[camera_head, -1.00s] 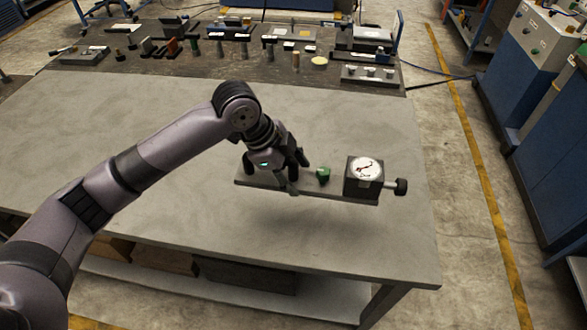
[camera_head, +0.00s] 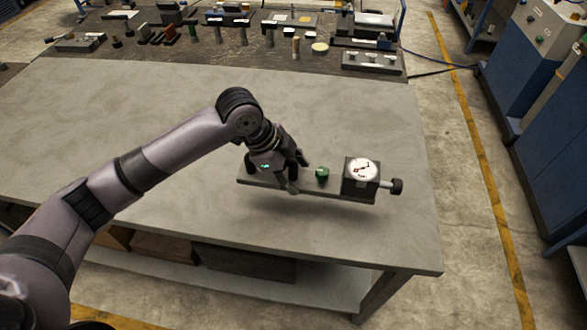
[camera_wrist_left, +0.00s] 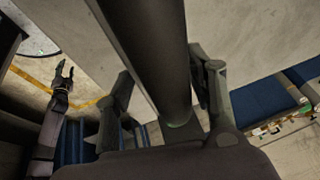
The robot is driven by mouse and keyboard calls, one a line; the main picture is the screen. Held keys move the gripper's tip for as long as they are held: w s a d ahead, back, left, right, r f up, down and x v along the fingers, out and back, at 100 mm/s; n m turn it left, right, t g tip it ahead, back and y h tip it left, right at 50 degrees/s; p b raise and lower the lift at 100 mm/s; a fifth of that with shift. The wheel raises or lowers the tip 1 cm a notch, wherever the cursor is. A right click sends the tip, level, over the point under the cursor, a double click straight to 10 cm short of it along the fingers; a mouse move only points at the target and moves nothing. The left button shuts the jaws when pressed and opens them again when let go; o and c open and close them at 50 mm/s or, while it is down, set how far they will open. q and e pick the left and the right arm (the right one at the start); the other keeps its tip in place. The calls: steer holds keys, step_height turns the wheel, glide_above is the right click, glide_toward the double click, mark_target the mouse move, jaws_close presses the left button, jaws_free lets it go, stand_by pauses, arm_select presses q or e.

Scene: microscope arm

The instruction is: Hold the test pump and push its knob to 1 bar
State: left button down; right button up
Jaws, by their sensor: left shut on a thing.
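The test pump has a long dark bar (camera_head: 330,192), a dark block with a round white gauge (camera_head: 362,169) and a black knob (camera_head: 397,186) on a short rod at its right end. A small green part (camera_head: 322,174) stands on the bar. My left gripper (camera_head: 293,181) is shut on the bar left of the green part. In the left wrist view the bar (camera_wrist_left: 150,50) runs between the fingers. The gauge reading is too small to tell. My right gripper (camera_wrist_left: 63,77) shows small at the left of the wrist view, open and empty, apart from the pump.
The grey table (camera_head: 150,110) is mostly clear around the pump. Several tools and small parts stand on the dark mat (camera_head: 270,62) at the back. Boxes (camera_head: 245,261) lie on the shelf below. A blue cabinet (camera_head: 550,150) stands across the floor at right.

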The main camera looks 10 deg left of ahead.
arm_select(q)
steer(key=shift+f+b, duration=1.45)
steer(key=shift+f, duration=2.4)
arm_select(e)
steer(key=shift+d+f, duration=0.1)
steer(key=shift+f, duration=1.4)
arm_select(q)
steer(key=shift+f, duration=0.55)
arm_select(e)
steer(key=shift+f, duration=0.2)
arm_select(q)
steer(key=shift+f, duration=0.1)
arm_select(e)
steer(key=shift+c, duration=0.2)
